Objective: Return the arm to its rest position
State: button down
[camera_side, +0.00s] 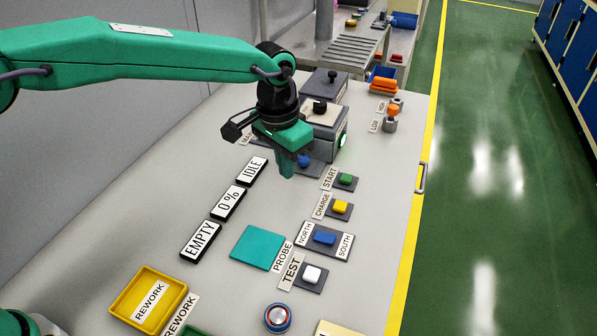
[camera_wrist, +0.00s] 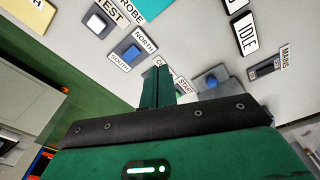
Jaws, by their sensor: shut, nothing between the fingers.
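My gripper (camera_side: 286,170) is green, with a dark wrist joint, and hangs pointing down above the grey bench (camera_side: 150,190), near the IDLE display (camera_side: 252,170) and the START button (camera_side: 346,179). Its fingers are shut with nothing between them. In the wrist view my gripper (camera_wrist: 157,75) shows its two green fingers together, over the button panel. My arm reaches in from the left, stretched out over the bench. A grey box (camera_side: 323,125) with a black knob and a green light stands just behind the gripper.
Yellow CHARGE (camera_side: 341,207), blue NORTH/SOUTH (camera_side: 325,238) and white TEST (camera_side: 312,274) controls run along the right. A teal PROBE pad (camera_side: 257,248), yellow REWORK tray (camera_side: 148,300) and round blue-rimmed part (camera_side: 277,317) lie in front. The left bench surface is clear.

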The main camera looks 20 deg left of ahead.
jog(key=s+a+r+n+t, duration=0.1)
jog(key=s+a+r, duration=0.4)
jog(key=a, duration=0.4)
jog(key=s+a+r+n+t, duration=0.1)
jog(key=s+a+r, duration=0.4)
jog(key=a, duration=0.4)
jog(key=s+a+f+n+t, duration=0.1)
jog(key=s+a+n+t, duration=0.1)
jog(key=s+a, duration=0.9)
jog(key=s+n, duration=0.1)
jog(key=s, duration=0.3)
jog(key=shift+a+t+y, duration=0.3)
jog(key=shift+a+t, duration=0.05)
jog(key=shift+t, duration=0.05)
